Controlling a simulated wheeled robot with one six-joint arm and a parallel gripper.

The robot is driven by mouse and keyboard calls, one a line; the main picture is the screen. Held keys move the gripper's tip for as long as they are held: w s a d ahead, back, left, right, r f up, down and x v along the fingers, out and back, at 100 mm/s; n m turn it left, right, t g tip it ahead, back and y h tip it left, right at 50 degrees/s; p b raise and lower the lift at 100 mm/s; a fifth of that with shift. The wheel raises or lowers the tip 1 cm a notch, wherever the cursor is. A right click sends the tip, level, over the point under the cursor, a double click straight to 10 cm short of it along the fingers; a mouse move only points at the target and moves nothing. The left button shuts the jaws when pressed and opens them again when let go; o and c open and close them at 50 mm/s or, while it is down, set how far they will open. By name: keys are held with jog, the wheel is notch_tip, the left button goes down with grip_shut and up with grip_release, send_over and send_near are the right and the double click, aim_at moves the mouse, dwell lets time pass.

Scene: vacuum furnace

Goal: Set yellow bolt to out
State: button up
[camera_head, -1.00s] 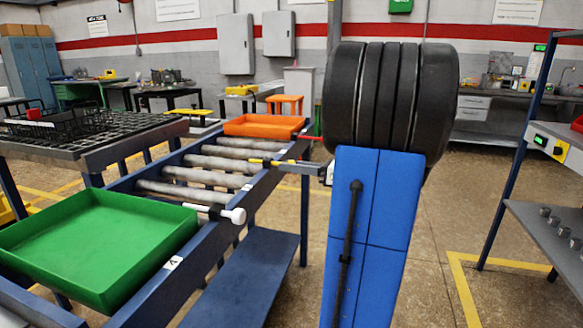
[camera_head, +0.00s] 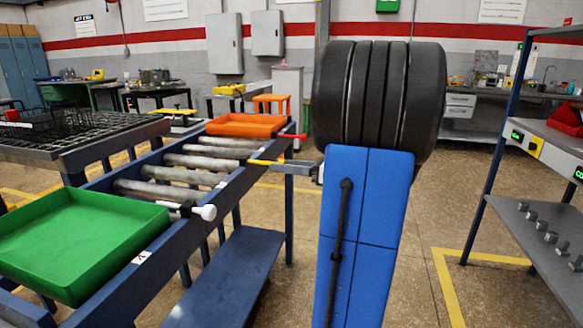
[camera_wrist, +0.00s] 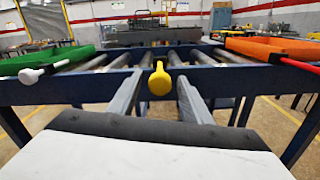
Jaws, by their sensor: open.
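The yellow bolt (camera_wrist: 159,80) shows its rounded knob end-on in the wrist view, at the near rail of the roller table (camera_wrist: 95,88). My gripper (camera_wrist: 159,88) is open, with one grey finger on each side of the knob and a visible gap on both sides. How far the bolt stands out is hard to tell from this angle. In the head view the yellow bolt (camera_head: 265,162) is a thin bar at the rail, and my arm hides part of the area around my gripper.
A white-knobbed bolt (camera_head: 206,212) and a red-tipped bolt (camera_head: 293,136) stick out from the same rail, left and right of the yellow one. A green tray (camera_head: 75,240) and an orange tray (camera_head: 245,125) rest on the table. A shelf rack (camera_head: 540,235) stands right.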

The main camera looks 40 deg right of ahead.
jog(key=v, duration=1.7)
jog(key=shift+d, duration=0.15)
jog(key=shift+s, duration=0.1)
jog(key=w+a+f+n+g, duration=0.2)
jog(key=a+n+g, duration=0.1)
jog(key=a, duration=0.4)
jog(key=w+a+f+n+g, duration=0.1)
jog(key=a+f+n+g, duration=0.15)
jog(key=a, duration=0.45)
jog(key=w+a+f+n+g, duration=0.2)
jog(key=a+n+g, duration=0.15)
jog(key=a, duration=0.35)
jog(key=s+a+f+n+g+h, duration=0.1)
jog(key=s+a+f+n+h, duration=0.3)
jog(key=a+n, duration=0.3)
jog(key=s+a+f+n+h, duration=0.4)
jog(key=s+a+n+h, duration=0.1)
jog(key=n, duration=1.1)
jog(key=s+a, duration=0.1)
jog(key=a, duration=0.1)
jog(key=shift+a+g, duration=0.35)
jog(key=shift+g, duration=0.05)
